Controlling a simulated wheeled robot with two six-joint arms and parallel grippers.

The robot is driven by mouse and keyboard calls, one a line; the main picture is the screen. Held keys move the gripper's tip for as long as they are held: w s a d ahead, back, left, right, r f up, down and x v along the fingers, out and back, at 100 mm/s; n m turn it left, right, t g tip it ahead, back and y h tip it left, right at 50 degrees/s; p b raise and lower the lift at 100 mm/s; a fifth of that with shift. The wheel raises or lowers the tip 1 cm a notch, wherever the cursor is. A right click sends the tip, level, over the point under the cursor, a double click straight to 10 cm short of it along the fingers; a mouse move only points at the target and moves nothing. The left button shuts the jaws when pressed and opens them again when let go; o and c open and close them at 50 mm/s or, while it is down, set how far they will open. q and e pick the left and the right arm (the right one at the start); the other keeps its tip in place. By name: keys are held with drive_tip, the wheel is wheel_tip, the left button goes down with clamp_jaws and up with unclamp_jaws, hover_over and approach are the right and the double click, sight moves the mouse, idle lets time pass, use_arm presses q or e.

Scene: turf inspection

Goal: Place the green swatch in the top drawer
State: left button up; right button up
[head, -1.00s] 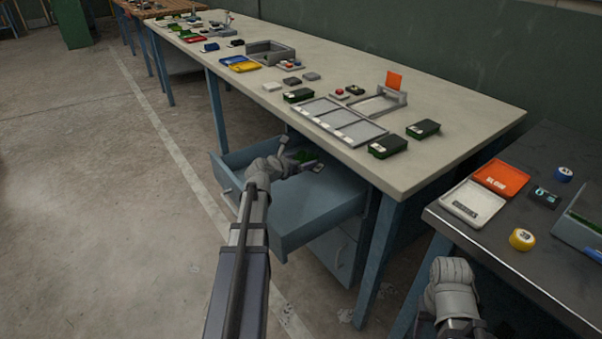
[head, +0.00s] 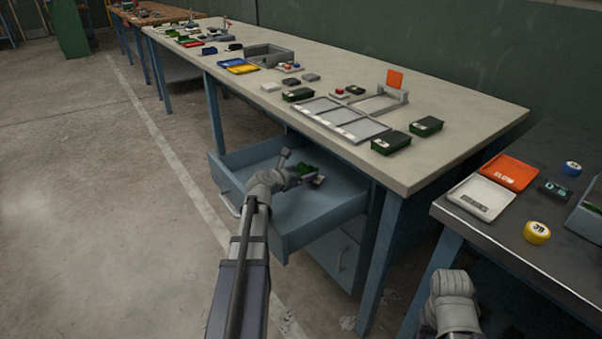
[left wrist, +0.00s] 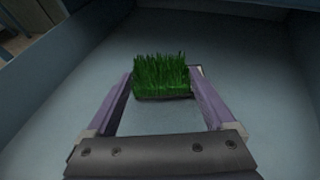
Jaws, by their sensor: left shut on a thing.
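The green swatch (left wrist: 161,76) is a small block of grass-like turf on a dark base. It sits between the two fingers of my left gripper (left wrist: 163,90) in the left wrist view, and my left gripper is shut on it. In the head view the swatch (head: 307,171) shows at the tip of my left gripper (head: 300,175), inside the outline of the open top drawer (head: 290,238). I cannot tell whether the swatch touches the drawer floor. My right arm's end (head: 452,300) shows at the lower right; its fingertips are hidden.
The long workbench (head: 425,172) stands over the drawer, with turf trays (head: 391,142), a grey frame (head: 330,117) and other items on top. A lower drawer (head: 340,258) is closed. A dark side table (head: 540,245) stands at the right. The drawer floor around the swatch looks clear.

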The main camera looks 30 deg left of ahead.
use_arm(q)
drive_tip(key=o, duration=1)
drive_tip(key=shift+r+p, duration=0.45)
drive_tip(key=shift+p, duration=0.05)
drive_tip(key=shift+r+p, duration=0.5)
drive_tip(key=shift+p, duration=0.05)
drive_tip(key=p+v, duration=0.3)
drive_tip(key=v, duration=0.8)
drive_tip(key=shift+s+p, duration=0.4)
drive_tip(key=shift+s, duration=0.05)
drive_tip(key=shift+f, duration=0.1)
